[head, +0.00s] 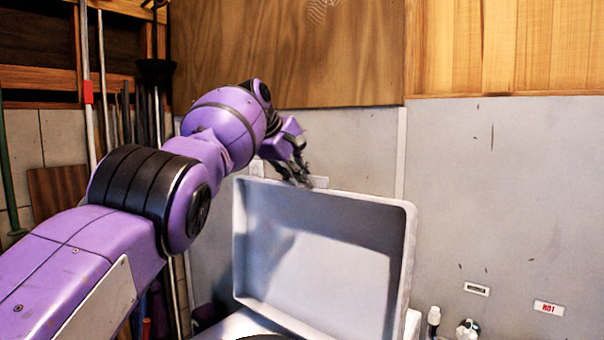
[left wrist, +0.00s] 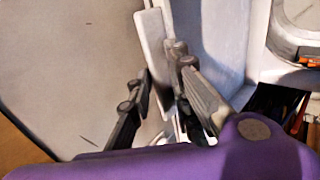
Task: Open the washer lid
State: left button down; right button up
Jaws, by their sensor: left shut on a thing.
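The white washer lid (head: 325,260) stands raised, close to upright, with its hollow inner side facing me in the head view. Its pale top edge carries a small flat handle strip (head: 318,182). My left gripper (head: 297,178) reaches over from the left and is shut on the strip at the lid's top edge. In the left wrist view the strip (left wrist: 152,58) runs between the two dark fingers (left wrist: 163,82). Only a sliver of the washer's top (head: 240,324) shows below the lid. My right gripper is out of view.
A grey wall (head: 500,190) with wood panels above stands behind the lid. Small bottles (head: 433,320) sit at the lower right near a "HOT" label (head: 548,308). Long-handled tools (head: 88,100) lean at the left behind my arm.

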pick_arm(q)
jog(key=shift+f, duration=0.6)
jog(key=c, duration=1.9)
grip_release()
jog(key=shift+o, duration=0.2)
jog(key=shift+d, duration=0.1)
jog(key=shift+r, duration=0.2)
jog(key=v, duration=1.2)
jog(key=shift+r, duration=0.15)
